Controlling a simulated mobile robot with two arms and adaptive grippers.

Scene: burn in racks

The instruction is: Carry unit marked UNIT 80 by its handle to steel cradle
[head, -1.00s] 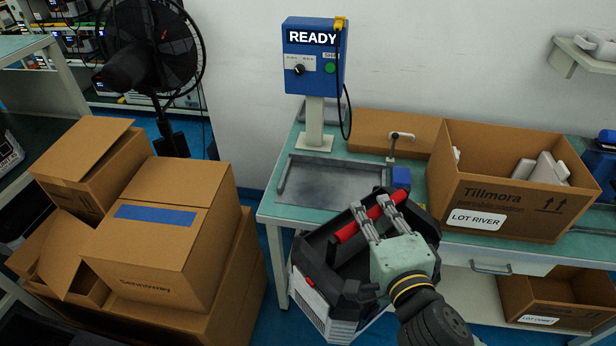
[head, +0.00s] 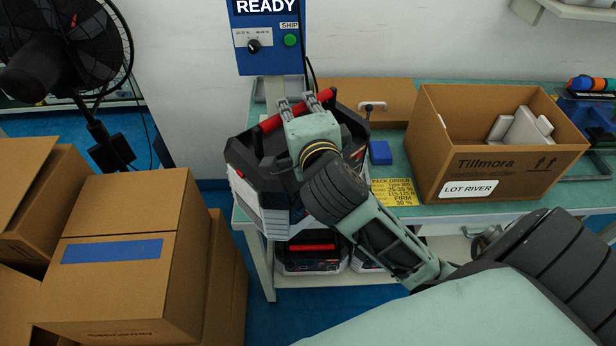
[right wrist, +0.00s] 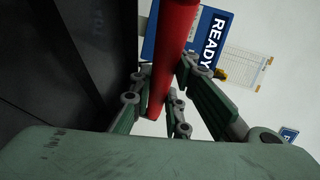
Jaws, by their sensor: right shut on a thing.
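My right gripper (head: 298,108) is shut on the red handle (head: 270,123) of a black and grey unit (head: 262,200). The unit hangs over the left front part of the bench and covers the steel cradle, which is hidden behind it. Whether the unit touches the cradle cannot be told. Its marking is not readable. In the right wrist view the fingers (right wrist: 158,92) are around the red handle (right wrist: 176,40), with the dark unit body (right wrist: 75,60) at left. My left gripper is not in view.
A blue READY box (head: 270,45) stands on a post behind the unit. The Tillmora carton (head: 490,180), a blue block (head: 380,152) and a yellow card (head: 393,192) are on the bench to the right. Brown cartons (head: 120,255) are stacked at left. More units (head: 312,262) sit on the lower shelf.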

